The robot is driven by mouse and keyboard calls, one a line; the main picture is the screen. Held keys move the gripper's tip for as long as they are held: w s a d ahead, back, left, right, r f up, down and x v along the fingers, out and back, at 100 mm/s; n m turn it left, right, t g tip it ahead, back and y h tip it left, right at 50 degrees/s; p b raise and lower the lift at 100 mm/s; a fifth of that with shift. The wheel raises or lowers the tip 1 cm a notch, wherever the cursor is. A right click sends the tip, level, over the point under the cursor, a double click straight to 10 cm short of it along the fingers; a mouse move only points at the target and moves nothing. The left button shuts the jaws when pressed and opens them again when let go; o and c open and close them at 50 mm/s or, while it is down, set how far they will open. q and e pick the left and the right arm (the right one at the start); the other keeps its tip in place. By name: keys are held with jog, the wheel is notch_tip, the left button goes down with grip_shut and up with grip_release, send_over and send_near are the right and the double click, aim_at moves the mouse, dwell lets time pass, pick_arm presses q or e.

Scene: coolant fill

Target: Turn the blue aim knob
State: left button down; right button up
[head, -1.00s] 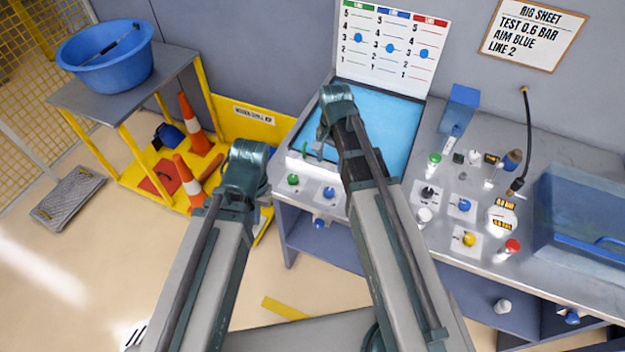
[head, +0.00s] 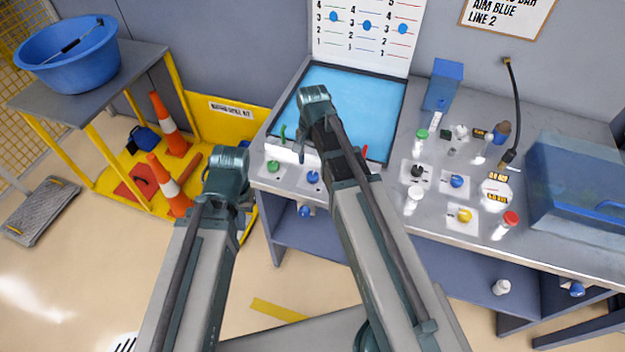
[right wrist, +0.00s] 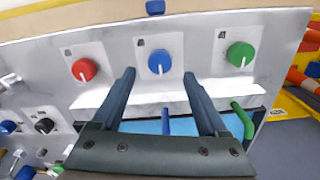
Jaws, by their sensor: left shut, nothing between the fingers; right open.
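A blue knob with a white pointer stands on a white plate between a red and a green knob; in the right wrist view it (right wrist: 159,61) lies just beyond and between the fingertips. The same blue knob (head: 313,177) shows in the head view at the bench's front edge. My right gripper (right wrist: 160,76) is open and empty, facing the knob without visibly touching it. In the head view its wrist (head: 313,97) is above the blue tray. My left gripper (head: 228,165) is left of the bench, shut and empty, its fingers mostly hidden by its own wrist.
A green lever (right wrist: 243,120) and a blue lever (right wrist: 166,122) stand near my right fingers. Another blue knob (head: 457,181) sits farther right, with bottles and a blue case (head: 580,190).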

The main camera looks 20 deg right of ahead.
aim_at(313, 175)
notch_tip(313, 175, down, 5)
jog(key=b, duration=0.4)
jog(key=shift+f, duration=0.1)
grip_shut()
